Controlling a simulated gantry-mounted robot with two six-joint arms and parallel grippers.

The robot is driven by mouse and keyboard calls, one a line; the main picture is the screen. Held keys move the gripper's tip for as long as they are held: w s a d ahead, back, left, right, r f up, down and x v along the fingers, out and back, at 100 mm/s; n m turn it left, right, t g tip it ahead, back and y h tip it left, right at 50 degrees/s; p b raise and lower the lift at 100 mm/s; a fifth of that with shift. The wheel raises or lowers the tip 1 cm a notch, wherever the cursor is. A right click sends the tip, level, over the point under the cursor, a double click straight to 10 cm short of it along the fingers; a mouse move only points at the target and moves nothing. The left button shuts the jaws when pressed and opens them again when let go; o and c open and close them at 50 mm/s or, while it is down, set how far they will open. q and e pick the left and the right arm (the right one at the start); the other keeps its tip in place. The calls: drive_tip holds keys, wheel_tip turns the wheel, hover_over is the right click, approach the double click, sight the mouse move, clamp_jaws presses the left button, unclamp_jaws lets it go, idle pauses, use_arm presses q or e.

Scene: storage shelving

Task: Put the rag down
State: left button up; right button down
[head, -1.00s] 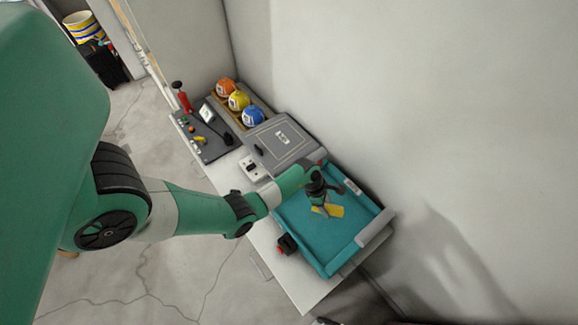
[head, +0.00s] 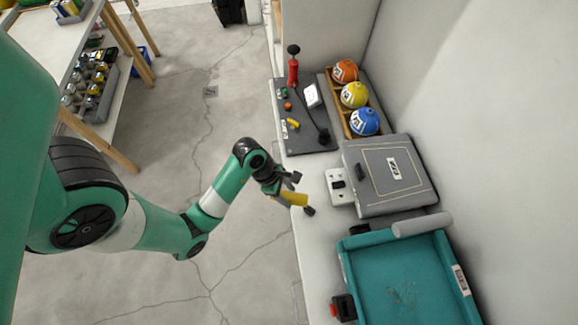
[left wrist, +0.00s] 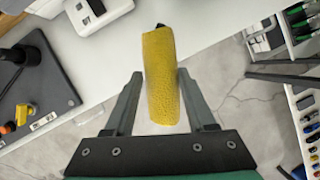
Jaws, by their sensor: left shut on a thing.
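The rag is a yellow, rough-textured piece (head: 296,198) held in my left gripper (head: 295,193). In the left wrist view the rag (left wrist: 161,75) stands between the two fingers of the left gripper (left wrist: 160,88). In the head view the gripper is at the front edge of the white table (head: 318,235), with the rag at that edge. I cannot tell whether the rag touches the table. My right gripper is not in view.
A teal tray (head: 400,262) lies on the table at the lower right. Behind it are a grey case (head: 385,180), a white device (head: 340,187), a dark board (head: 300,125) and a rack with orange, yellow and blue balls (head: 355,95).

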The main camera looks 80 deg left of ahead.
use_arm(q)
drive_tip(key=shift+w+a+f, duration=0.1)
drive_tip(key=shift+w, duration=0.1)
drive_tip(key=w+a+f+b, duration=0.2)
drive_tip(key=w+a+f, duration=0.25)
drive_tip(key=a, duration=0.25)
drive_tip(key=b, duration=0.2)
hover_over(303, 177)
drive_tip(key=s, duration=0.2)
wheel_tip(303, 177, down, 4)
drive_tip(key=shift+d+f, duration=0.15)
drive_tip(key=shift+w+a+f, duration=0.25)
drive_tip(key=shift+a, duration=0.1)
drive_tip(key=shift+a+f+b, duration=0.1)
drive_tip(key=shift+f+b, duration=0.65)
drive_tip(key=shift+f, duration=0.95)
drive_tip(key=shift+f, duration=0.25)
drive_tip(key=o, duration=1.2)
